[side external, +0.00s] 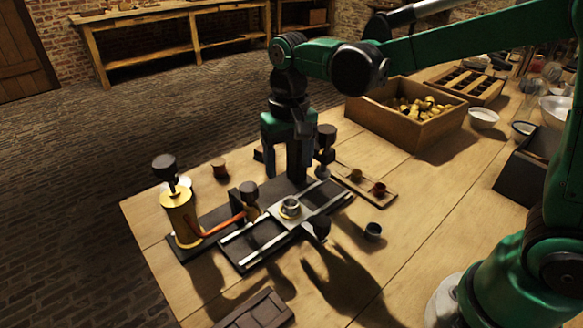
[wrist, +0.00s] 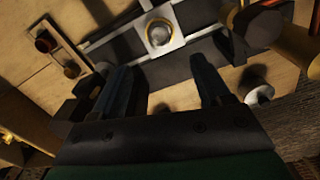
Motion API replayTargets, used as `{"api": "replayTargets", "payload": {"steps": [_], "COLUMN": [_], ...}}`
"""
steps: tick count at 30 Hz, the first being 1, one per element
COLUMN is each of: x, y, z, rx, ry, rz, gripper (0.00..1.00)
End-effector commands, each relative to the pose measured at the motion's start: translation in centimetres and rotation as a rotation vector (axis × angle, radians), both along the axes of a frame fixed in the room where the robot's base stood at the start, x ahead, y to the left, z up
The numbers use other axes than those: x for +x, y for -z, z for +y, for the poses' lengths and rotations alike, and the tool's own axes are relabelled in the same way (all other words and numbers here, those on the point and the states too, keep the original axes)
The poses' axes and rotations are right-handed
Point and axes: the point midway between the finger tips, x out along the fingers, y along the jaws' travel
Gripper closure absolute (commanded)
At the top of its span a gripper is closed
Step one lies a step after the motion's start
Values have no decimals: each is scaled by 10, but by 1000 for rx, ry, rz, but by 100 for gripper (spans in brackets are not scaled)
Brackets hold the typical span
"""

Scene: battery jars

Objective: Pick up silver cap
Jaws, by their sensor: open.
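A round silver cap-like piece (side external: 290,207) sits on the pale cross plate of the dark rail fixture (side external: 243,265). In the wrist view the same silver piece (wrist: 159,35) lies beyond the fingertips, near the top middle. My gripper (side external: 297,178) points down behind the piece in the side view, apart from it. In the wrist view my gripper (wrist: 160,68) has its two fingers wide apart with nothing between them. Another small round piece (wrist: 257,92) with a greyish top stands on the table right of the fingers; its exact kind is unclear.
A brass cylinder (side external: 181,217) with a dark-topped post stands left of the fixture. Dark-knobbed posts rise close around it. A tray with small cups (side external: 352,178), a grey cup (side external: 373,232) and a wooden crate (side external: 405,127) are to the right. The front right table is mostly clear.

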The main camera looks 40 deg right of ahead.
Motion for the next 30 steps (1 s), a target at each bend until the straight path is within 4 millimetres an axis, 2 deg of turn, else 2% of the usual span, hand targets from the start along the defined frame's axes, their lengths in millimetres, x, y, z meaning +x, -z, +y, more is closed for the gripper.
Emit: {"api": "replayTargets", "payload": {"steps": [3, 18, 22, 29, 30], "x": [0, 0, 0, 0, 0], "y": [21, 76, 83, 84, 84], "z": [0, 0, 0, 0, 0], "rx": [0, 0, 0, 0, 0], "ry": [0, -1, -1, -1, -1], "rz": [-1, -2, -2, -2, -2], "gripper": [30, 30, 30, 30, 36]}}
